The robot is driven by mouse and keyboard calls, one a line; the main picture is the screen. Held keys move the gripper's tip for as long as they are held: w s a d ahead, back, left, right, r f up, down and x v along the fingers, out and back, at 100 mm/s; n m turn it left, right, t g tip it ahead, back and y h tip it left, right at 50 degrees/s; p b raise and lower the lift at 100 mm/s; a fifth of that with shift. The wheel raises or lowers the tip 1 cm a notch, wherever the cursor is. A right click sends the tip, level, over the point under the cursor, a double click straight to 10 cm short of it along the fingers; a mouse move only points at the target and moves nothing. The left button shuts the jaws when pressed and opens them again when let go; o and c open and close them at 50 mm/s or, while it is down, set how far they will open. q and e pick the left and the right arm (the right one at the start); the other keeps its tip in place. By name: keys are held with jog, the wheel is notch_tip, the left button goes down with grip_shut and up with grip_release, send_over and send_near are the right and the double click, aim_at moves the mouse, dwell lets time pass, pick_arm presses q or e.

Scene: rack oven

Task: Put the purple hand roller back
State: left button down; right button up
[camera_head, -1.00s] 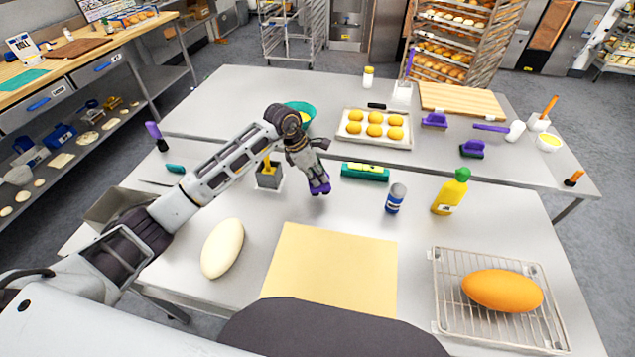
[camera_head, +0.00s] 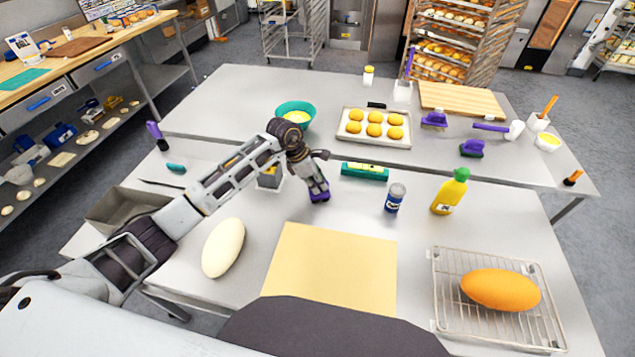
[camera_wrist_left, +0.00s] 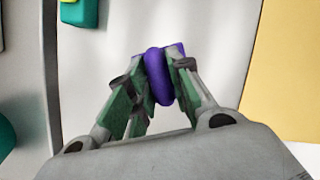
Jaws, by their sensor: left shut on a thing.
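My left gripper (camera_head: 318,192) is shut on the purple hand roller (camera_wrist_left: 158,75), just above or at the front table; I cannot tell whether it touches. In the left wrist view a rounded purple grip sits between both fingers (camera_wrist_left: 157,92), with a wider purple part behind it. The fingers hide much of its shape. Two purple tools with dark undersides, one (camera_head: 434,120) right of the bun tray and one (camera_head: 472,148) nearer, stand on the back table. A purple-handled tool with a white head (camera_head: 490,127) lies beside them. My right gripper is not in view.
A grey holder (camera_head: 269,182) stands left of my gripper, partly behind my arm. Pale dough (camera_head: 223,248) and a tan sheet (camera_head: 333,270) lie nearer.

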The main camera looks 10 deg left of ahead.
pick_arm(q)
jog(key=shift+f, duration=0.1)
jog(key=c, duration=1.3)
grip_release()
jog(key=b+v, duration=0.2)
jog(key=v, duration=1)
